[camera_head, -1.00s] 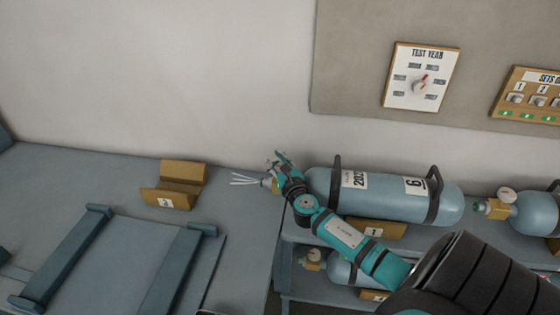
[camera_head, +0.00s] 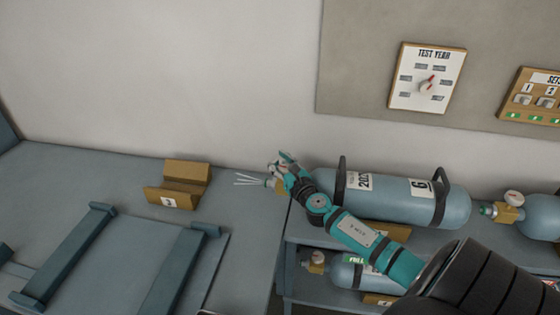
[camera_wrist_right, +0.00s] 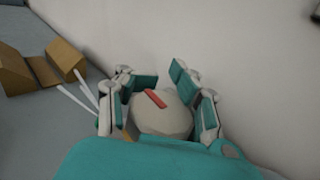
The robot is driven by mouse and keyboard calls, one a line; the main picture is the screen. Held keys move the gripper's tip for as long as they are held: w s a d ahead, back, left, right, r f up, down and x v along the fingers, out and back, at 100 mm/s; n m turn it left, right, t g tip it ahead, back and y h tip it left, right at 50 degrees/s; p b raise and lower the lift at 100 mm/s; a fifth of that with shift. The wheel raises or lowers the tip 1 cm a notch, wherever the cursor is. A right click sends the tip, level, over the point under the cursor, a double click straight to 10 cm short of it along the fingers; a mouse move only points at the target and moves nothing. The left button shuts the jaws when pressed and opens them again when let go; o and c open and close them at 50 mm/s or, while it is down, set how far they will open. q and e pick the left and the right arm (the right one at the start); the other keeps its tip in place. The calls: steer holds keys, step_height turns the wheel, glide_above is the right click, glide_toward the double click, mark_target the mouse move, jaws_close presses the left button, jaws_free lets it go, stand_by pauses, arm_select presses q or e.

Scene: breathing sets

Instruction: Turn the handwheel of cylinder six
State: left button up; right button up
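Cylinder six (camera_head: 395,203) is a light blue cylinder with dark carrying bands and a "6" label, lying on its side on the rack. Its brass valve (camera_head: 281,186) is at its left end, partly hidden by my right gripper (camera_head: 281,163). In the right wrist view, the gripper's fingers (camera_wrist_right: 162,80) stand on both sides of a round pale part (camera_wrist_right: 162,115) with a red bar; their tips are apart. I cannot tell whether they press on it, or whether it is the handwheel or a gauge. White streaks (camera_head: 251,181) spread leftward from the valve. My left gripper is not in view.
A wooden cradle (camera_head: 179,187) and a blue frame (camera_head: 65,255) are on the bench at left. Another cylinder (camera_head: 541,216) lies at right, and one (camera_head: 350,272) is on the shelf below. A test year board (camera_head: 427,78) hangs on the wall behind.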

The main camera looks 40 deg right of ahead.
mark_target(287, 171)
steer(key=o, duration=0.7)
steer(key=shift+s+f, duration=0.15)
steer(key=shift+c, duration=0.2)
steer(key=shift+d, duration=0.1)
steer(key=shift+d, duration=0.1)
steer(key=v, duration=0.7)
steer(key=shift+s, duration=0.2)
